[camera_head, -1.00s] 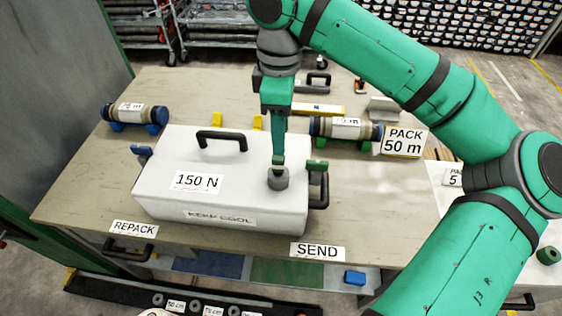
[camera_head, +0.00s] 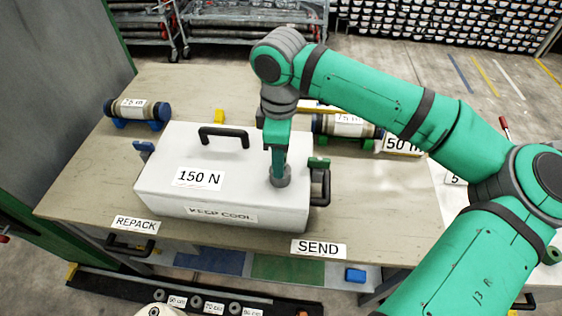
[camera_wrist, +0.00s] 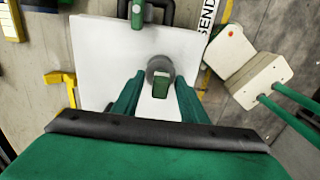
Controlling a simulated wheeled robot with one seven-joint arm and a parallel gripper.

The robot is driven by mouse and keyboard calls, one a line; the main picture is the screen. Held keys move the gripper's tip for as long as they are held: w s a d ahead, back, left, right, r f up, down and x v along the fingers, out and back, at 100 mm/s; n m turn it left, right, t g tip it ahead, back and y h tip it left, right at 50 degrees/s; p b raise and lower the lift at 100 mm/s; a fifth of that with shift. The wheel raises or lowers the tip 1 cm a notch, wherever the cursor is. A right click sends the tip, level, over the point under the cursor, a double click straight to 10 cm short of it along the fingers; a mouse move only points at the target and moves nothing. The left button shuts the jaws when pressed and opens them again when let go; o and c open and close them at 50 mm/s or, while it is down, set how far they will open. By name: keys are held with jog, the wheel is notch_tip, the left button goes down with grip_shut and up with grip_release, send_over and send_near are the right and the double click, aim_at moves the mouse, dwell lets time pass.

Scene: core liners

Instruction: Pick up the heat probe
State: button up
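The piece I take for the heat probe is a short grey cylinder (camera_head: 281,183) with a green block-shaped grip on top. It stands on the lid of the white box (camera_head: 165,180) marked "150 N", near its right end. In the wrist view the green grip (camera_wrist: 161,84) shows over the round grey base. My gripper (camera_head: 279,171) points down right over it. In the wrist view my gripper (camera_wrist: 159,78) is open, with one finger on each side of the green grip and gaps visible. In the head view the fingers hide the grip.
The box has a black lid handle (camera_head: 223,133) and a black side handle (camera_head: 321,187). Core tubes (camera_head: 137,110) lie in cradles behind it. A "50 m" block (camera_head: 402,146) stands to the right. The table's front edge carries "REPACK" (camera_head: 136,224) and "SEND" (camera_head: 318,248) labels.

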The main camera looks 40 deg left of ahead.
jog(key=shift+s, duration=0.1)
grip_shut()
jog(key=shift+r, duration=0.15)
